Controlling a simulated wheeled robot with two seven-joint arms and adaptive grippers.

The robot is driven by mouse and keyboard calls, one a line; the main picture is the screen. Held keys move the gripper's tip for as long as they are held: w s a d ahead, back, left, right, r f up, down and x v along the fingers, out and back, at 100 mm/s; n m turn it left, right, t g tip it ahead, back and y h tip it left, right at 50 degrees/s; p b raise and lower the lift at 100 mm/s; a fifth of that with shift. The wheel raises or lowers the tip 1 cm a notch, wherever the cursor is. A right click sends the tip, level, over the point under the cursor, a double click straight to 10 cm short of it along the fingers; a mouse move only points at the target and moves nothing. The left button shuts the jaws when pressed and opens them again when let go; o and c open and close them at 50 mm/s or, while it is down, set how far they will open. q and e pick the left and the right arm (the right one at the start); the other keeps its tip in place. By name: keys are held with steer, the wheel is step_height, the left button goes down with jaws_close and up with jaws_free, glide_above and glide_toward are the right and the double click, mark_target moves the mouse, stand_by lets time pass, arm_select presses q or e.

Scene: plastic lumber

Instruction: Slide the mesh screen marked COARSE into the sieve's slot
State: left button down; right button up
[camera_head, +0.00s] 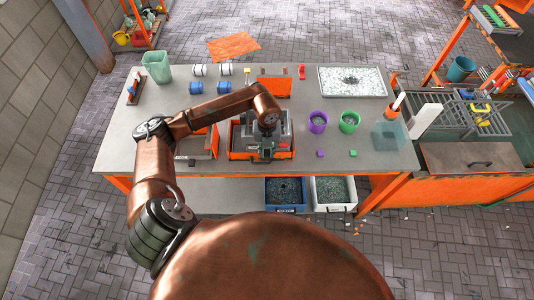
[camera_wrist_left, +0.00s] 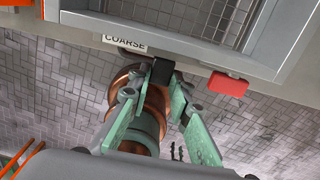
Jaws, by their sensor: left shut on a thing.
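The mesh screen (camera_wrist_left: 210,18) fills the top of the left wrist view, with a grey frame and a white COARSE label (camera_wrist_left: 124,42) beside it. My left gripper (camera_wrist_left: 164,78) has green fingers shut on a black tab at its near edge. In the head view my left gripper (camera_head: 266,150) is over the orange and grey sieve (camera_head: 236,152) at the middle of the table's front edge. The arm and gripper cover part of the sieve, so I cannot tell how the screen sits in its slot. My right gripper is not in view.
A purple cup (camera_head: 318,122), a green cup (camera_head: 349,122) and two small cubes stand right of the sieve. An orange-edged frame (camera_head: 211,143) is close on its left. A white tray (camera_head: 323,82) lies behind. A red block (camera_wrist_left: 228,85) is near the screen.

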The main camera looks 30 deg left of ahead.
arm_select(q)
steer(key=shift+w+a+b, duration=0.35)
steer(key=shift+w+a, duration=0.05)
steer(key=shift+w, duration=0.25)
steer(key=shift+w+a+b, duration=0.3)
steer(key=shift+w+a, duration=0.05)
steer(key=shift+w, duration=0.3)
steer(key=c, duration=1.7)
jaws_free()
steer(key=shift+a+r, duration=0.1)
steer(key=shift+w, duration=0.1)
steer(key=shift+w+r, duration=0.1)
steer(key=shift+r, duration=0.45)
steer(key=r, duration=1)
steer(key=shift+s+r, duration=0.35)
